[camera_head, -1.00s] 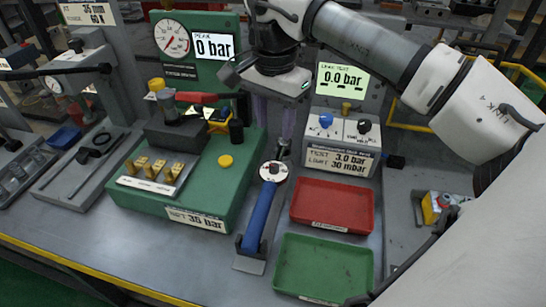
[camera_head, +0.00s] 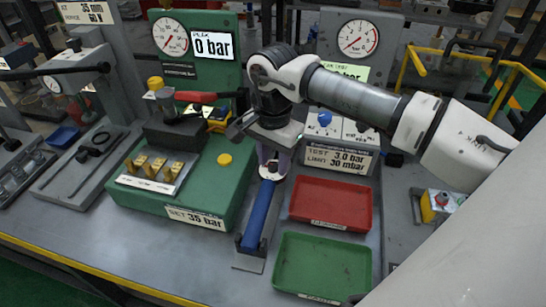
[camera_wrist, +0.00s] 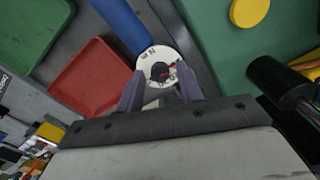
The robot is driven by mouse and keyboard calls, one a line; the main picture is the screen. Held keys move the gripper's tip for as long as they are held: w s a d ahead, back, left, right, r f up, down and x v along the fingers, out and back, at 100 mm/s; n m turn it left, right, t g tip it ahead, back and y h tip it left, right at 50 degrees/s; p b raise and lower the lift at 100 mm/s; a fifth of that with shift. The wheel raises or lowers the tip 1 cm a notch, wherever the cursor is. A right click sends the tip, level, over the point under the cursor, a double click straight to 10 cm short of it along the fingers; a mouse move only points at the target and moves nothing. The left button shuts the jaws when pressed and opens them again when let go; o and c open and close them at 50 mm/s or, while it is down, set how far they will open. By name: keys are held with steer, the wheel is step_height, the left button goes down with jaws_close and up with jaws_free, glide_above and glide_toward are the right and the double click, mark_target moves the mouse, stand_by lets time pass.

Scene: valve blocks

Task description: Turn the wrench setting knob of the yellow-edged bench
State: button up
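The wrench lies on the grey bench with the yellow front edge (camera_head: 95,272). Its blue handle (camera_head: 259,215) points toward the front and shows at the top of the wrist view (camera_wrist: 124,24). At its far end is a white setting dial (camera_wrist: 150,60) with a small dark knob (camera_wrist: 160,71) bearing a red mark at its centre. My gripper (camera_head: 271,166) points down over the dial and partly hides it in the head view. In the wrist view my gripper (camera_wrist: 160,92) is open, its two fingers either side of the knob. I cannot tell whether they touch it.
A green test block (camera_head: 190,205) with a yellow button (camera_head: 225,159) stands left of the wrench. A red tray (camera_head: 332,203) and a green tray (camera_head: 318,265) lie to its right. A grey control box with a blue knob (camera_head: 324,119) stands behind the red tray.

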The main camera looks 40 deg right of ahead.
jaws_close()
steer(key=shift+f, duration=0.1)
steer(key=m+b, duration=0.3)
steer(key=shift+f+m, duration=0.1)
steer(key=shift+m, duration=0.3)
steer(key=m+b, duration=0.3)
steer(key=m, duration=0.2)
steer(key=shift+m, duration=0.4)
steer(key=shift+r, duration=0.2)
steer(key=shift+o, duration=1)
jaws_free()
